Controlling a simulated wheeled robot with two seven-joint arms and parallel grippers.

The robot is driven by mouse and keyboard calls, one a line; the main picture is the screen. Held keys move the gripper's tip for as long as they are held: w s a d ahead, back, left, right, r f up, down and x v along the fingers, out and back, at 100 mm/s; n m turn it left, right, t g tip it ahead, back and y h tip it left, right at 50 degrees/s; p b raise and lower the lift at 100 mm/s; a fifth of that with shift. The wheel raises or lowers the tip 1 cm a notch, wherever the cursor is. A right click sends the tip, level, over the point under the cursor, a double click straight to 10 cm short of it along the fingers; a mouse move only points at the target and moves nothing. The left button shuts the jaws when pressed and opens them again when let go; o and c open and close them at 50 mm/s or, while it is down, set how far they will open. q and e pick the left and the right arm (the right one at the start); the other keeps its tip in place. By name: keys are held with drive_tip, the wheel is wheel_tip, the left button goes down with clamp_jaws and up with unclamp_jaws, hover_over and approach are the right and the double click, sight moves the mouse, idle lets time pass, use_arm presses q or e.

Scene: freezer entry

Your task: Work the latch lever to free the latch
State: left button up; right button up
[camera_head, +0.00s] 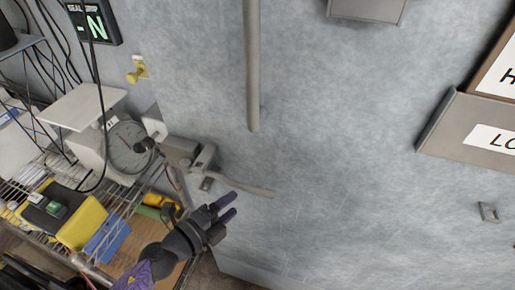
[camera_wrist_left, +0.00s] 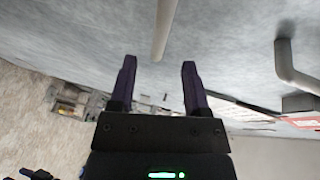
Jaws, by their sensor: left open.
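The latch lever (camera_head: 245,189) is a thin grey bar on the pale grey door. It runs right and slightly down from the latch bracket (camera_head: 196,160) at the door's left edge. My left gripper (camera_head: 231,205) is open just below the lever in the head view, its purple fingertips pointing up and right. I see no contact with the lever. In the left wrist view the open fingers (camera_wrist_left: 159,63) have a pale rod beyond them, between the tips; I cannot tell whether it is the lever. My right gripper is not in view.
A long vertical bar (camera_head: 253,70) stands on the door above the lever. A wire shelf (camera_head: 125,200) with a round gauge (camera_head: 130,148), a yellow box (camera_head: 72,222) and cables crowds the left. The door surface right of the lever is clear up to a grey label holder (camera_head: 470,125).

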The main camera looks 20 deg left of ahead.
sight(250, 192)
use_arm(q)
drive_tip(key=x, duration=0.9)
drive_tip(key=shift+d+b, duration=0.35)
clamp_jaws()
idle(0.9)
